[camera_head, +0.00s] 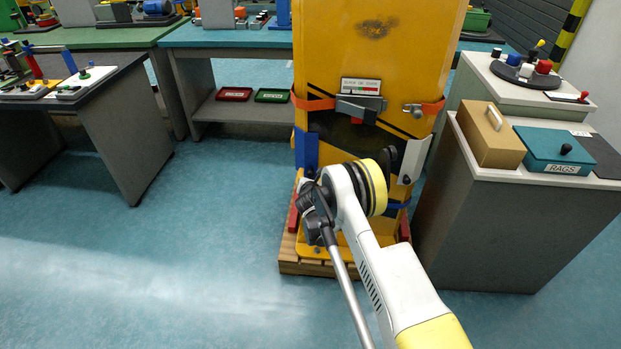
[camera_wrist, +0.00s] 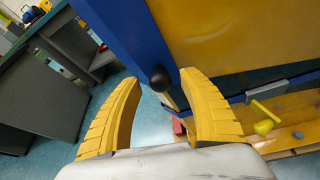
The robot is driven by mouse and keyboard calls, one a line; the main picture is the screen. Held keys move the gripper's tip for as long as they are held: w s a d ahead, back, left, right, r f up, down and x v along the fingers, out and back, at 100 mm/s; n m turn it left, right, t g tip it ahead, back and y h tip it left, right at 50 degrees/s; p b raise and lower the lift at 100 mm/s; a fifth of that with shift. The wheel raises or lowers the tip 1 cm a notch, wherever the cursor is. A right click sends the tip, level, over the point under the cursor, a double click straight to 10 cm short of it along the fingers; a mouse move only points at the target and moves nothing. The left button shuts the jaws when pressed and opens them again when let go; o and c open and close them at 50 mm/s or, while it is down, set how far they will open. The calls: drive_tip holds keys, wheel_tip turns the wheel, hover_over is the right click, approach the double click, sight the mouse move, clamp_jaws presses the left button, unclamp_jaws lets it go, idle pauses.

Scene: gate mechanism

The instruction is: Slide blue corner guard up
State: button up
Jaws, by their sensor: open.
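The blue corner guard (camera_head: 305,151) runs upright along the left edge of the yellow cabinet (camera_head: 362,60), below an orange strap. In the wrist view the blue guard (camera_wrist: 128,36) fills the upper middle, with a black knob (camera_wrist: 159,77) on it. My gripper (camera_wrist: 160,84) is open, its two yellow fingers on either side of the knob in the picture. I cannot tell whether either finger touches it. Nothing shows held between the fingers. In the head view my arm hides the gripper's fingers and the guard's lower part.
A white corner piece (camera_head: 414,160) is on the cabinet's right edge. The cabinet stands on a wooden pallet (camera_head: 305,267). A grey cart (camera_head: 500,225) with a tan box (camera_head: 490,136) stands close on the right. The floor to the left is clear up to a grey bench (camera_head: 127,135).

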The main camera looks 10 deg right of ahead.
drive_tip(key=shift+x, duration=0.75)
clamp_jaws()
drive_tip(key=shift+r, duration=0.15)
